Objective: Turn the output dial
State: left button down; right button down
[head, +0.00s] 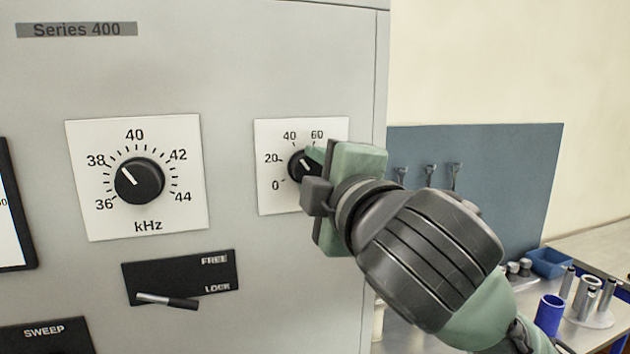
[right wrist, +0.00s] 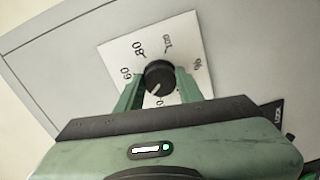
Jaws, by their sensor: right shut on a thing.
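The output dial (head: 301,165) is a black round knob on a white scale plate (head: 268,201) marked 0, 20, 40, 60 at the right of the grey panel. My right gripper (head: 313,172) is shut on it and covers the right part of its scale. In the right wrist view the dial (right wrist: 158,76) sits between the two green fingers, with 80, 100 and a % sign showing on the plate. In the head view its white pointer line slants to the upper left, roughly between 20 and 40. My left gripper is not in view.
A larger kHz dial (head: 139,181) is to the left. Below it a lever (head: 167,301) lies near LOCK on a FREE/LOCK plate (head: 220,272). A bench at the right holds a blue cup (head: 549,312), a blue bin (head: 551,262) and metal cylinders.

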jog(key=shift+f+m+b, duration=0.15)
jog(key=shift+m+b, duration=0.2)
jog(key=shift+m, duration=1.05)
jog(key=c, duration=0.9)
grip_release()
jog(key=b+v, duration=0.3)
jog(key=v, duration=0.4)
jog(key=shift+s+d, duration=0.15)
jog(key=shift+s, duration=0.2)
